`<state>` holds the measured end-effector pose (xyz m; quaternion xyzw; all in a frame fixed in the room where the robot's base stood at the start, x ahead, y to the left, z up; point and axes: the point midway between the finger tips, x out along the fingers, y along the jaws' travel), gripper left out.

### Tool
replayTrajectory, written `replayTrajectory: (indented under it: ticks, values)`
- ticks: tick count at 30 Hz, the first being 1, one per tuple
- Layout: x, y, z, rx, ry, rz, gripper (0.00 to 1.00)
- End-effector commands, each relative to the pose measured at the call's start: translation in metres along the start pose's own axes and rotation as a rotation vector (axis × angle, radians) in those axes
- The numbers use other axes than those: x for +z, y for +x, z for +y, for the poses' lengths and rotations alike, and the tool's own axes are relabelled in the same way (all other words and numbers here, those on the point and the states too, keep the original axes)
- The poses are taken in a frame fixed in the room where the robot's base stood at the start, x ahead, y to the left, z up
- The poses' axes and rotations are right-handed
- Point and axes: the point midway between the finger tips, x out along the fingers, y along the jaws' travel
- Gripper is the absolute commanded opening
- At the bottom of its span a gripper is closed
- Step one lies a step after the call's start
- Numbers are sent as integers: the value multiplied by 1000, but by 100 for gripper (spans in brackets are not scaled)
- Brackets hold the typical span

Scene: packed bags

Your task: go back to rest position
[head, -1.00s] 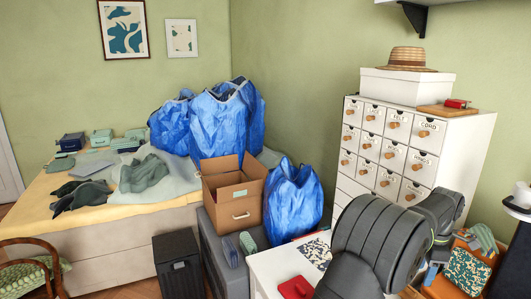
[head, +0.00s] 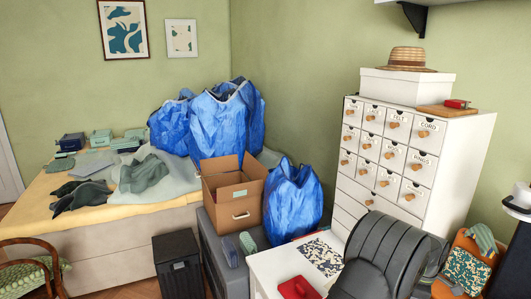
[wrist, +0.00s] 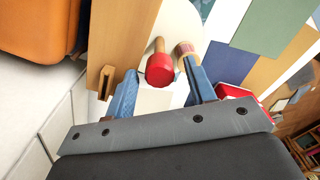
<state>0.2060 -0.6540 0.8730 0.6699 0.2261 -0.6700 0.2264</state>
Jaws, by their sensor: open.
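My gripper (wrist: 162,88) shows in the wrist view, its two blue fingers spread apart with nothing held between them. A red round-ended object (wrist: 160,69) and a wooden-handled one (wrist: 184,50) show beyond the fingertips; I cannot tell how far off they are. In the head view my dark arm fills the lower right, and the gripper itself is hidden.
A white drawer cabinet (head: 455,165) stands behind my arm. A white table (head: 273,272) with a red item (head: 297,289) lies to its left. A cardboard box (head: 234,217) and blue bags (head: 293,200) stand left. An orange bag (head: 457,280) sits at right.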

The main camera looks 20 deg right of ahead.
Motion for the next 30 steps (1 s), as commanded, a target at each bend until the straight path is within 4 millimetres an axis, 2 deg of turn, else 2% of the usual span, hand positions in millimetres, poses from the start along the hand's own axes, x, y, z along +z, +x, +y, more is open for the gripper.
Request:
replayTrajectory:
  ticks: [18,30]
  values:
    - [0,0,1,0,478,0,50]
    - [0,0,1,0,569,0,50]
